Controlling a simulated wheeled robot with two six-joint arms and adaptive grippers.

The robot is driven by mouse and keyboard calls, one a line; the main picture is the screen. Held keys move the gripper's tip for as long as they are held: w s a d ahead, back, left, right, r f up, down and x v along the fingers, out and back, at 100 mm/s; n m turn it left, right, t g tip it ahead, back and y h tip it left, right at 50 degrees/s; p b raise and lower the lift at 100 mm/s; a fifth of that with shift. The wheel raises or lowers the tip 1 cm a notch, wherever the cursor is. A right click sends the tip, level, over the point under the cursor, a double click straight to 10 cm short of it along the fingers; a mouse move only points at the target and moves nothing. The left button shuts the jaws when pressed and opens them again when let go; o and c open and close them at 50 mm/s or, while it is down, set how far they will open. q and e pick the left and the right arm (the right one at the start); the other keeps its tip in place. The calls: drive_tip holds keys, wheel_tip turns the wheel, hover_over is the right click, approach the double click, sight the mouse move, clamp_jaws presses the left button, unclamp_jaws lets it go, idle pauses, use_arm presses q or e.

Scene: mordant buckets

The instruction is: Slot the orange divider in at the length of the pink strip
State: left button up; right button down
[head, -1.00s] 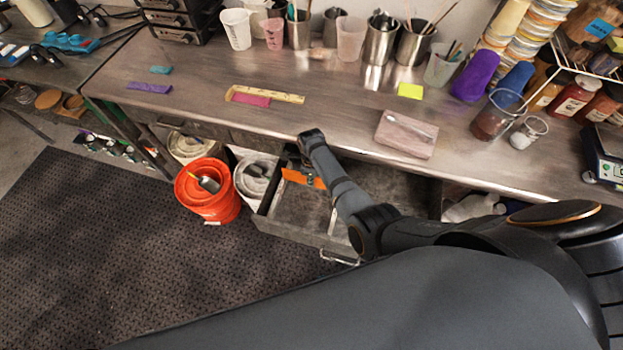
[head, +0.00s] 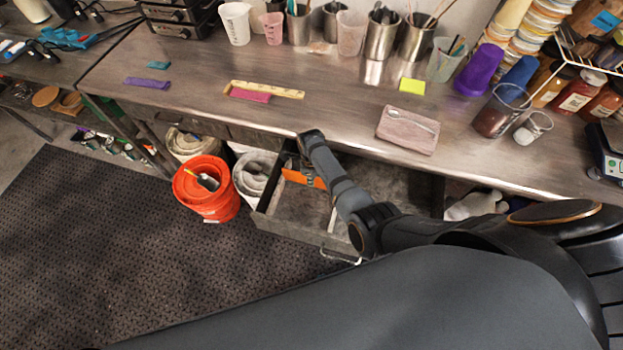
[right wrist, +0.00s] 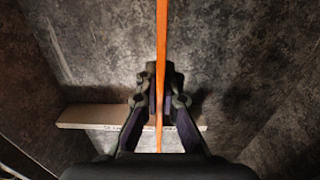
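The orange divider (head: 291,176) is inside the open drawer, near its left end. In the right wrist view the divider (right wrist: 162,50) runs upright through the picture between both fingers. My right gripper (right wrist: 160,103) is closed on it; in the head view its fingers are mostly hidden by my arm. Whether the divider sits in a slot or hangs above the floor cannot be told. The pink strip (head: 250,96) lies on the bench along the front edge of a yellow ruler (head: 285,92), near the ruler's left end. My left gripper is out of view.
The drawer (head: 290,228) is pulled out below the bench. A pale bar (right wrist: 90,116) crosses inside it. An orange-red bucket (head: 207,205) and white buckets (head: 255,178) stand left of the drawer. Purple (head: 148,83) and teal (head: 158,65) strips and a pinkish block (head: 407,133) lie on the bench.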

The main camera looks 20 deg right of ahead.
drive_tip(key=shift+f+b, duration=1)
drive_tip(key=shift+f, duration=0.35)
drive_tip(key=c, duration=1.4)
unclamp_jaws()
drive_tip(key=shift+c, duration=0.2)
drive_tip(key=shift+r, duration=0.15)
drive_tip(key=shift+w+r, duration=0.1)
drive_tip(key=shift+r, duration=0.25)
wheel_tip(320, 180, up, 11)
drive_tip(key=shift+r, duration=0.1)
